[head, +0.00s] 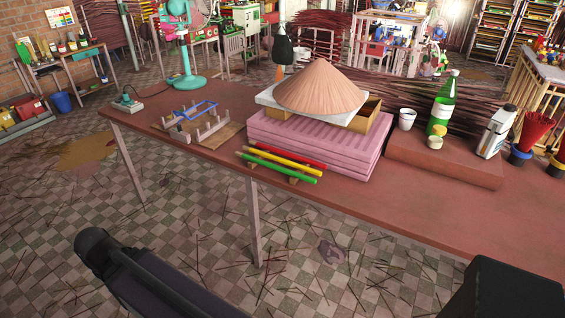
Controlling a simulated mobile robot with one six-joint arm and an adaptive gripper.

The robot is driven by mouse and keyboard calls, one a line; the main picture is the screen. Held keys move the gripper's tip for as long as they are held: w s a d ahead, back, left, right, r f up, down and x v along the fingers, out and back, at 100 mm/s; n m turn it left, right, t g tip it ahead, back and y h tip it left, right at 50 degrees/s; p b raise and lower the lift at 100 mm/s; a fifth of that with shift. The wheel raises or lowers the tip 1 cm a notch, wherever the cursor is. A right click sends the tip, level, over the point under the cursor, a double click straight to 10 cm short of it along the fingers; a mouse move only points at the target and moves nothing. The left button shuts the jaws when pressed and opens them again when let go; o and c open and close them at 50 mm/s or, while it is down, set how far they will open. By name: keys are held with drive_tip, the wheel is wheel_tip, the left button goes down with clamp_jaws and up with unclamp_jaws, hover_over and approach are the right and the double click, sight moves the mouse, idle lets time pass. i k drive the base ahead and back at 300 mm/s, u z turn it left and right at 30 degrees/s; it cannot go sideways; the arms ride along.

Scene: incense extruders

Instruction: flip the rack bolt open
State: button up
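A small wooden rack (203,132) with several pale upright posts stands on the left part of the reddish-brown table (400,204). A blue bar bent like a handle (195,109) lies across the back of this rack. It may be the rack bolt, but it is too small here to tell which piece is the bolt or how it is set. My gripper is not in view. Dark parts, likely my own arm or body, show at the bottom left and bottom right, apart from the table.
Red, yellow and green rods (283,164) lie right of the rack, beside pink stacked slabs (312,140) under a conical hat (320,86). A green fan (186,81) and small grey device (127,103) stand left. A bottle (441,108) and cups stand right. Thin sticks litter the tiled floor.

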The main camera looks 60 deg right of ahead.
sight(179, 129)
drive_tip(key=k, duration=1.2)
drive_tip(key=z, duration=0.25)
drive_tip(key=i, duration=0.9)
drive_tip(key=z, duration=0.6)
drive_tip(key=i, duration=0.7)
drive_tip(key=z, duration=0.8)
drive_tip(key=i, duration=0.8)
drive_tip(key=z, duration=0.35)
